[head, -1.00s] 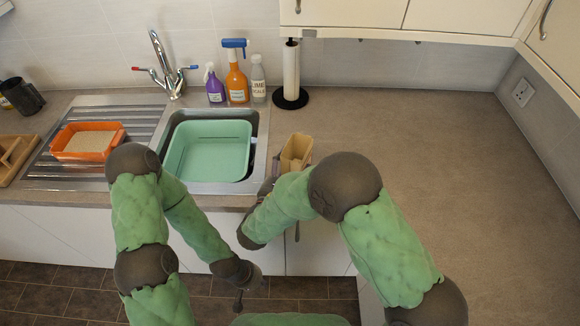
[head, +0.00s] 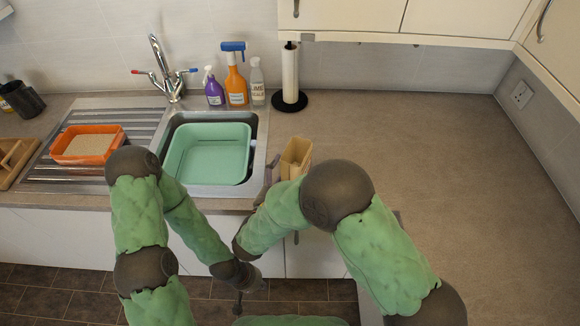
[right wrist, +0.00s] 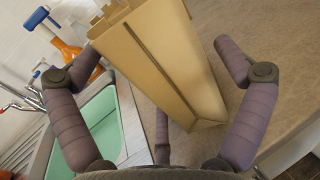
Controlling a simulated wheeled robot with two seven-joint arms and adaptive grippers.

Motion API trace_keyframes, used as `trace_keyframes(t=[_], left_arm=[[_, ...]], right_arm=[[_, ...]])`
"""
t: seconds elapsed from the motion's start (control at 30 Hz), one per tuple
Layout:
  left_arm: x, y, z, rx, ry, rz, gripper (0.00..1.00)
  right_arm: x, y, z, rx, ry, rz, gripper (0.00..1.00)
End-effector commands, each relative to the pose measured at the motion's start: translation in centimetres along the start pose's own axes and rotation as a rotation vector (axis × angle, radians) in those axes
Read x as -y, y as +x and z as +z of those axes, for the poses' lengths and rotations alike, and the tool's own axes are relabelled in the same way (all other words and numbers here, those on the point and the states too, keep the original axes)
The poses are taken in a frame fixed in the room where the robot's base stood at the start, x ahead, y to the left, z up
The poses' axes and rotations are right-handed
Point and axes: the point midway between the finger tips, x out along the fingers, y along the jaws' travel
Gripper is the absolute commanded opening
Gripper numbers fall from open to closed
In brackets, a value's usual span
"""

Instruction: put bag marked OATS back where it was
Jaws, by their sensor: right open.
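A tan paper bag (head: 297,158) stands on the counter just right of the sink. In the right wrist view the bag (right wrist: 165,62) stands between my spread fingers; no OATS marking can be made out. My right gripper (right wrist: 158,64) is open, with a finger on each side of the bag and a third finger low in front; I cannot tell whether any touches. In the head view my right gripper (head: 274,174) is partly hidden by my arm, beside the bag's left side. My left gripper (head: 239,296) hangs low in front of the cabinets; its jaw state is unclear.
A green tub (head: 208,153) sits in the sink. Purple (head: 214,92), orange (head: 236,85) and white (head: 257,85) bottles and a paper roll holder (head: 290,80) stand behind. An orange tray (head: 87,145) is on the drainer. The counter (head: 430,140) to the right is clear.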

Motion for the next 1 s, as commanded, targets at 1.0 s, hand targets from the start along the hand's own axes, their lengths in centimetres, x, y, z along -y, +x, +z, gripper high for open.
trace_keyframes(t=[1.0], left_arm=[[-0.5, -1.3, 0.1, 0.0, 0.0, 0.0, 0.0]], right_arm=[[0.0, -9.8, 0.0, 0.001, 0.001, -0.001, 1.0]])
